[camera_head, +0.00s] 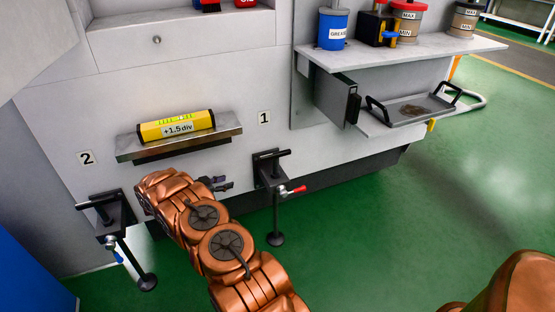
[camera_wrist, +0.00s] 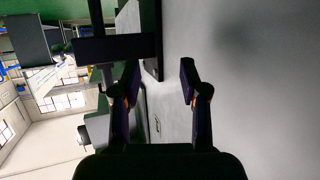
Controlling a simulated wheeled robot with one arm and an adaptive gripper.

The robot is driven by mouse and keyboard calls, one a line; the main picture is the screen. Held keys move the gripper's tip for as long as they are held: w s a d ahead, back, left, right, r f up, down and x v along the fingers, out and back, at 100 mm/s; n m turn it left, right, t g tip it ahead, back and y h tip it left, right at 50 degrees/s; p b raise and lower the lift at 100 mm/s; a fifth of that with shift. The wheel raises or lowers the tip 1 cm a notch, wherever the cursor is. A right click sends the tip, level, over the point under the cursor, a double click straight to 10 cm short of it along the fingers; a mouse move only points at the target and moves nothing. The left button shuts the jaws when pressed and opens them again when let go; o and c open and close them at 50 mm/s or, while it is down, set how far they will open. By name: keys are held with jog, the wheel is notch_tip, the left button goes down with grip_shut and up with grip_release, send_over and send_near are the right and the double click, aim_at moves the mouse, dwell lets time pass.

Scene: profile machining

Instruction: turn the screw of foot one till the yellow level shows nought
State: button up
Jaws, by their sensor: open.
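The yellow level (camera_head: 176,126) lies on a metal shelf on the machine's wall, and its label reads +1.5 div. Foot one (camera_head: 270,168), under the label 1, is a dark bracket with a T-bar screw on top, a red-handled lever (camera_head: 292,191) and a round pad on the floor. My gripper (camera_head: 224,184) is just left of foot one, apart from it. In the wrist view my gripper (camera_wrist: 159,78) is open with nothing between its fingers. A dark bar and bracket (camera_wrist: 112,48), which look like foot one, show beyond the left finger.
Foot two (camera_head: 117,219), with a blue-handled lever, stands left of my arm. A tray (camera_head: 412,110) and an open dark door (camera_head: 336,98) stick out at the right. A shelf (camera_head: 440,45) holds a grease can (camera_head: 332,27) and jars. Green floor (camera_head: 400,230) is clear at the right.

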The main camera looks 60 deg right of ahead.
aim_at(275, 158)
jog(key=shift+s+d+r+m+g+h+b, duration=0.2)
jog(key=shift+s+d+r+m+g, duration=0.75)
jog(key=shift+s+d+r, duration=1.15)
jog(key=shift+s+d+r+m+g+h+b, duration=0.15)
jog(key=shift+s+d+r+m+g, duration=0.35)
jog(key=shift+s+d+r+g, duration=1.6)
jog(key=shift+s+d+r+m+g+h+b, duration=0.1)
jog(key=shift+s+d+r+m+g+h, duration=0.55)
jog(key=shift+s+d, duration=2.4)
jog(key=shift+s+a+r+y, duration=0.35)
jog(key=shift+s+a+y, duration=0.05)
jog(key=shift+s+a, duration=0.1)
grip_shut()
